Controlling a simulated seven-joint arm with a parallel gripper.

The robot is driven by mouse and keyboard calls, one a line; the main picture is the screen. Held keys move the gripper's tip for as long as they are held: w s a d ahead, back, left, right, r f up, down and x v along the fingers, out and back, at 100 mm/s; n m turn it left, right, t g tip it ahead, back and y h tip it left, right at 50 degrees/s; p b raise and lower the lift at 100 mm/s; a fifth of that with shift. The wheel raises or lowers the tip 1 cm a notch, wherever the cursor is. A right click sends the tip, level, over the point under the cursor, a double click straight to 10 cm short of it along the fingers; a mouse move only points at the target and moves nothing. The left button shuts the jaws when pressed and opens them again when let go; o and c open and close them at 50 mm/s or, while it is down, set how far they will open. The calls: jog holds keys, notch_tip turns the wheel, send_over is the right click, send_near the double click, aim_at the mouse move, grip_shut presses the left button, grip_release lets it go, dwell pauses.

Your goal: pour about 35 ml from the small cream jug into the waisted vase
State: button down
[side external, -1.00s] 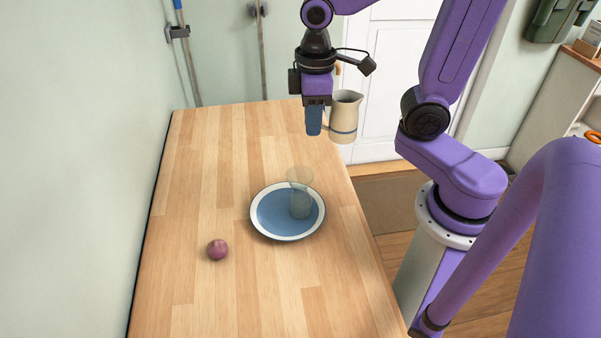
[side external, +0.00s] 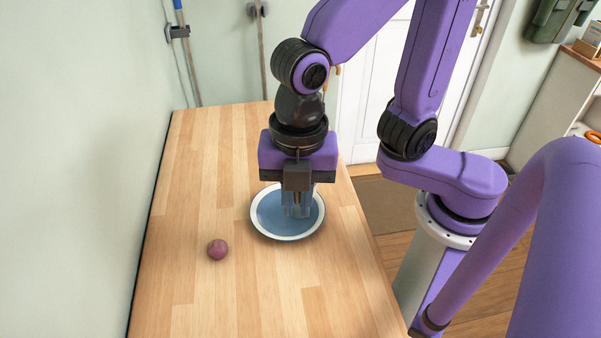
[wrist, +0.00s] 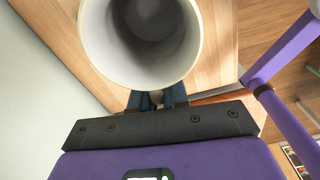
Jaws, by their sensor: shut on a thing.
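My gripper (side external: 297,205) points down in front of the plate in the side external view. In the wrist view its blue fingertips (wrist: 156,99) are shut on the near side of the cream jug (wrist: 88,40), apparently at its handle. The jug's wide round mouth faces the wrist camera, with a pale rim and a grey inside; I cannot tell the liquid level. In the side external view the jug is hidden behind my gripper. The clear waisted vase, which stood on the blue plate (side external: 265,224) with a white rim, cannot be made out behind my fingers.
A small purple-red round thing, like an onion (side external: 217,250), lies on the wooden table (side external: 210,170) left of the plate. The table's left and near parts are otherwise clear. A wall runs along the left edge.

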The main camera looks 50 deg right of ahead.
jog(key=shift+n, duration=0.4)
jog(key=f, duration=1.3)
jog(key=shift+s+a, duration=0.3)
jog(key=shift+s, duration=0.05)
jog(key=shift+r, duration=0.1)
jog(key=w+d+r+g+y, duration=0.1)
jog(key=r+y, duration=0.1)
jog(key=r, duration=0.1)
jog(key=w+d+r+g+y, duration=0.1)
jog(key=d+r+y, duration=0.1)
jog(key=r, duration=0.1)
jog(key=w+d+r+g+y, duration=0.1)
jog(key=r+g+y, duration=0.1)
jog(key=r, duration=0.1)
jog(key=shift+w+d+r+m, duration=0.15)
jog(key=shift+d+r+m, duration=0.15)
jog(key=shift+d, duration=0.05)
jog(key=shift+w+d+r+g+y, duration=0.15)
jog(key=shift+d+r+g+y, duration=0.05)
jog(key=shift+r+g+y, duration=0.25)
jog(key=shift+w+d+r+y, duration=0.1)
jog(key=shift+d+r+y, duration=0.05)
jog(key=shift+r+y, duration=0.15)
jog(key=shift+w+d+f+g+y+p, duration=0.15)
jog(key=shift+d+g+y+p, duration=0.15)
jog(key=shift+g+y, duration=0.35)
